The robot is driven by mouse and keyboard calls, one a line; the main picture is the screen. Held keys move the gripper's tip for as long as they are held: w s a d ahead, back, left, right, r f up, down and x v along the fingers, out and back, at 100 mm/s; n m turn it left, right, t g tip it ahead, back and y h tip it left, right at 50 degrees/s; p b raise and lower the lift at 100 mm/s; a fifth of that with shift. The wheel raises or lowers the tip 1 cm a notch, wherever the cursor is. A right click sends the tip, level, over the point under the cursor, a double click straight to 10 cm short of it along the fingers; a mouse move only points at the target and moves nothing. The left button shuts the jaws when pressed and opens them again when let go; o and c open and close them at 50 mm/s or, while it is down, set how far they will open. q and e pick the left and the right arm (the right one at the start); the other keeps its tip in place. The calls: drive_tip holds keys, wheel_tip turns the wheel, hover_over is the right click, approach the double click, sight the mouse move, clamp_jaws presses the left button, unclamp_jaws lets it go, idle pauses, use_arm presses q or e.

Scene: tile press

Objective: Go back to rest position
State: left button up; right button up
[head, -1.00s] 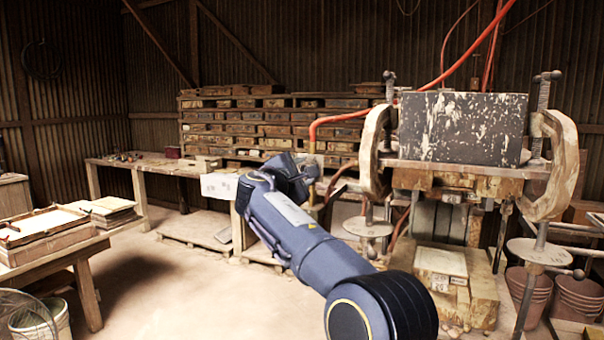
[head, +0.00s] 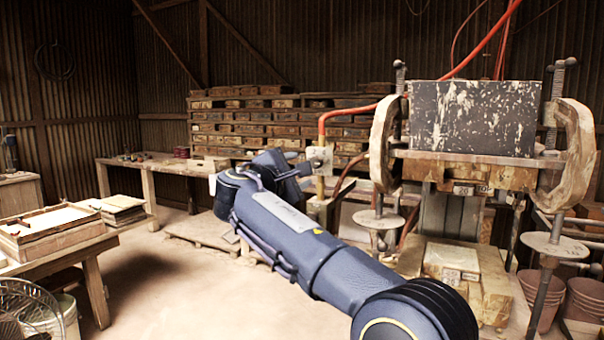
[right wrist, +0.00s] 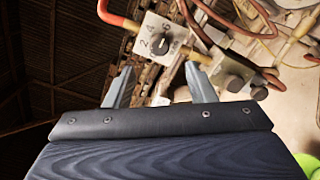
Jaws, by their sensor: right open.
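My right arm reaches across the head view from the lower right. Its gripper (head: 302,168) points at a control box (head: 320,160) on a pipe. In the right wrist view my right gripper (right wrist: 160,88) is open and empty. Its two grey fingers stand apart in front of the control box (right wrist: 158,42), which has a black knob and a numbered dial. I cannot tell the gap between fingers and box. A second knob on a metal block (right wrist: 232,75) shows at the right finger. My left gripper is not in view.
The tile press (head: 475,120), with a dark speckled block and round weights, stands at the right. A wooden bench (head: 150,165) stands at the back left and a table with a framed tray (head: 55,232) at the left.

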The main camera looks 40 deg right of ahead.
idle(0.5)
drive_tip(key=s+d+f+m+g+y, duration=0.15)
drive_tip(key=s+f+y, duration=0.45)
drive_tip(key=f, duration=0.6)
drive_tip(key=s+a+f+m+y, duration=0.3)
drive_tip(key=s+a+f+y, duration=0.1)
drive_tip(key=s+f, duration=0.3)
drive_tip(key=s+a+f+m+y, duration=0.3)
drive_tip(key=s+a+f, duration=0.3)
drive_tip(key=s+f, duration=0.2)
drive_tip(key=shift+f+g+y, duration=0.35)
drive_tip(key=shift+f+y, duration=0.35)
drive_tip(key=s+a+f+m+y, duration=0.1)
drive_tip(key=s+a+f+m, duration=0.1)
drive_tip(key=s+a+f, duration=0.1)
drive_tip(key=s+a+f+m+y, duration=0.1)
drive_tip(key=s+a+f+y, duration=0.1)
drive_tip(key=s+a, duration=0.2)
drive_tip(key=s+a+f+m+y, duration=0.2)
drive_tip(key=s+a+f, duration=0.1)
drive_tip(key=a, duration=0.3)
drive_tip(key=shift+s+f+m, duration=0.3)
drive_tip(key=shift+s+m, duration=0.05)
drive_tip(key=shift+s, duration=0.3)
drive_tip(key=shift+c, duration=0.2)
